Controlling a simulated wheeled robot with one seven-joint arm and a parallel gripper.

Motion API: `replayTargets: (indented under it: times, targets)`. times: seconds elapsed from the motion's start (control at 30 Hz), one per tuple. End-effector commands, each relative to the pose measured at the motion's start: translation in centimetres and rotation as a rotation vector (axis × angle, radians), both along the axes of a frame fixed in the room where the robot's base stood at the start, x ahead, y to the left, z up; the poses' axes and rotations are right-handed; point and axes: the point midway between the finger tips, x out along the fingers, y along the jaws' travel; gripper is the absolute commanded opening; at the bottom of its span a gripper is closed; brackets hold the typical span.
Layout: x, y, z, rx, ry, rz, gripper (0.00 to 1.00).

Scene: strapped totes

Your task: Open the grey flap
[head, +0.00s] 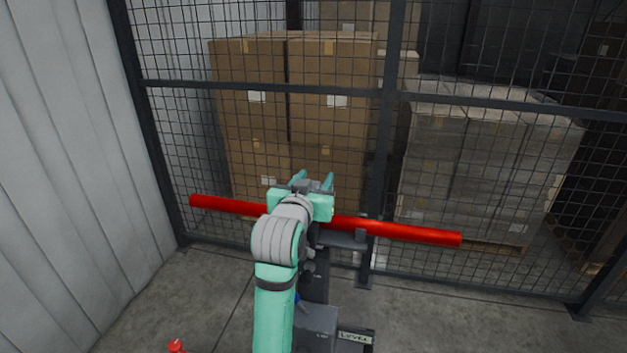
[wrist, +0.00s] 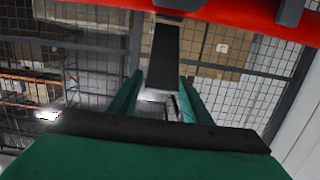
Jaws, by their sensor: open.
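I cannot make out a flap for certain in either view. A grey plate (head: 342,239) sits by the red bar on a dark stand, and a grey box (head: 318,328) with a lettered label is low in front; I cannot tell whether either is the flap. My green gripper (head: 314,181) is raised at the middle of the head view, its two fingers apart and empty. In the wrist view the open fingers (wrist: 160,92) have nothing between them close by. My arm hides part of the stand.
A long red bar (head: 412,232) runs across behind my gripper; it also crosses the top of the wrist view (wrist: 235,10). Behind it stand a mesh fence (head: 388,130), stacked cartons (head: 330,75) and a wrapped pallet load (head: 480,150). A pale corrugated wall (head: 60,170) closes the left.

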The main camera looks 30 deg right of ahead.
Motion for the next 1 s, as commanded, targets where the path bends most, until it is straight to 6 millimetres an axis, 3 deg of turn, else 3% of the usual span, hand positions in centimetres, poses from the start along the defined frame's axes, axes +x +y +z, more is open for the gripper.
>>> replayTargets:
  times: [0.6,1.0]
  targets:
    - [-7.2,5.9,1.2,0.001,0.002,-0.001,0.44]
    - [-8.0,6.6,1.3,0.002,0.004,0.001,0.44]
